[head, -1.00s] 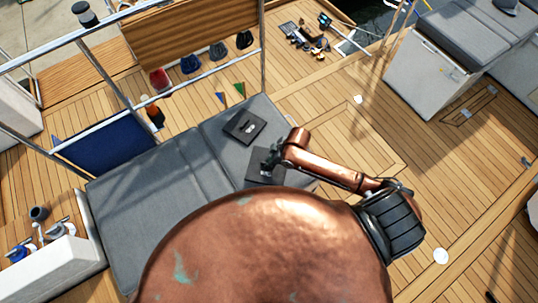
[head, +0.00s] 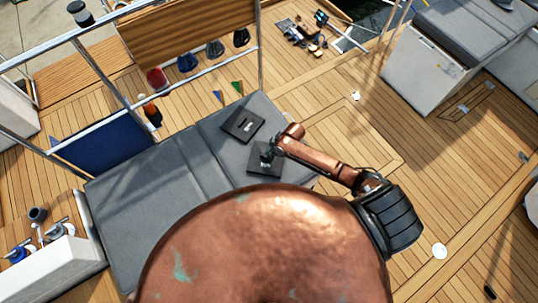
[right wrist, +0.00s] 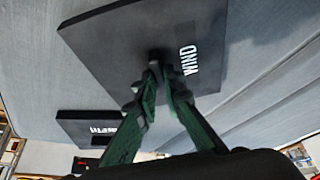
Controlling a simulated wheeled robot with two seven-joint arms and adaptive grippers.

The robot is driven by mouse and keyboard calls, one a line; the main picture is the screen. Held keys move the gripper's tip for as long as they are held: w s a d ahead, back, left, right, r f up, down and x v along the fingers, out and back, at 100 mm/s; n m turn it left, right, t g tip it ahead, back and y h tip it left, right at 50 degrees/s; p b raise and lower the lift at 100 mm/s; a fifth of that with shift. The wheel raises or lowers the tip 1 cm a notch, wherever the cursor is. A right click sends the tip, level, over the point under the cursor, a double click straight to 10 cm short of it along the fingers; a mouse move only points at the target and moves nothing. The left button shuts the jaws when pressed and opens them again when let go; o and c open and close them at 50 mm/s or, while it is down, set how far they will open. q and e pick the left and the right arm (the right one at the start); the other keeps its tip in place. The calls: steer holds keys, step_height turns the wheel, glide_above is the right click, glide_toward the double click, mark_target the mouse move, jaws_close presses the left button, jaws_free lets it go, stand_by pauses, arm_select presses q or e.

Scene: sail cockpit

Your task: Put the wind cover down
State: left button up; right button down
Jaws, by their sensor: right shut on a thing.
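The wind cover (right wrist: 115,45) is a flat dark square plate with a white "WIND" label and a central knob. My right gripper (right wrist: 158,75) has its green fingers shut on that knob. In the head view the cover (head: 262,168) is over the front part of the grey cushion, partly behind my right gripper (head: 269,151). It looks close to the cushion and nearly flat; I cannot tell whether it touches. My left gripper is not in view.
Small green (head: 238,87) and blue flags stand behind the cushion. A metal rail frame rises at the left. Open teak deck (head: 350,130) lies to the right.

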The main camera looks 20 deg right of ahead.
steer(key=c, duration=2)
jaws_free()
steer(key=shift+c, duration=0.2)
steer(key=v, duration=1.2)
